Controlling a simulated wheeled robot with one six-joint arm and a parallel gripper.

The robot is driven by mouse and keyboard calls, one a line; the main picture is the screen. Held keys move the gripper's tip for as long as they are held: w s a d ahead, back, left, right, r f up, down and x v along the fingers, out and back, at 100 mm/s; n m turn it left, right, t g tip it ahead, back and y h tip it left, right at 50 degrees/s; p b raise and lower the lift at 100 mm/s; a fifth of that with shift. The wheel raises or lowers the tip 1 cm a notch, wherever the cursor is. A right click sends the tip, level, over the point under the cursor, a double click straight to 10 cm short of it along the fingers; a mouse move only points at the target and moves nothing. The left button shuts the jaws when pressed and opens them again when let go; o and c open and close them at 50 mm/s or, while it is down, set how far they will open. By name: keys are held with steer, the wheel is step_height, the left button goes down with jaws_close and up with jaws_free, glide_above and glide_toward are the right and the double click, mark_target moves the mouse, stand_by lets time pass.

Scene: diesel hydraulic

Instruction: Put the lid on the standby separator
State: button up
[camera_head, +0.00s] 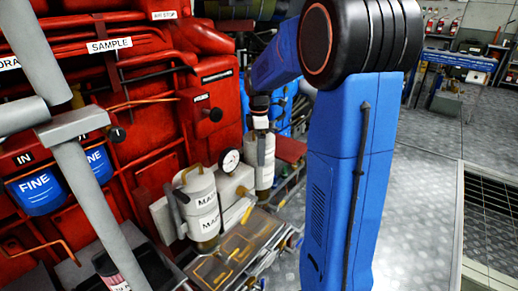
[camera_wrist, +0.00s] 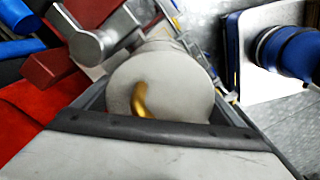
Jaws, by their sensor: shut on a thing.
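The standby separator (camera_head: 265,160) is a pale upright cylinder right of the gauge in the head view. My gripper (camera_head: 261,122) is directly above its top, pointing down. In the wrist view, the round off-white lid (camera_wrist: 180,88) with a brass hooked handle (camera_wrist: 140,98) fills the space in front of my gripper (camera_wrist: 160,100). The gripper is shut on the lid, and its dark palm edge hides the lid's near part. The lid lines up with the cylinder, but I cannot tell whether it is seated or slightly above.
The main separator (camera_head: 202,208), with a brass handle on top, stands to the left beside a pressure gauge (camera_head: 229,160). A tray (camera_head: 235,248) lies in front of it. Red engine pipework (camera_head: 155,90) fills the left. Plated floor (camera_head: 425,210) is clear at right.

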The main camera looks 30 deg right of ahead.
steer(key=o, duration=1)
steer(key=shift+o, duration=0.2)
steer(key=shift+r, duration=0.1)
step_height(320, 180, up, 17)
steer(key=shift+r, duration=0.15)
steer(key=s+a+f+m+t, duration=0.1)
steer(key=s+a+f+m, duration=0.3)
steer(key=s, duration=0.6)
steer(key=s+a+f+m+t, duration=0.2)
steer(key=s+a+f+m, duration=0.2)
steer(key=s, duration=0.6)
steer(key=s+a+f+m+t, duration=0.1)
steer(key=s+a+f+m, duration=0.4)
steer(key=s, duration=0.5)
steer(key=a+f, duration=0.1)
steer(key=a, duration=0.1)
steer(key=shift+a+t, duration=0.4)
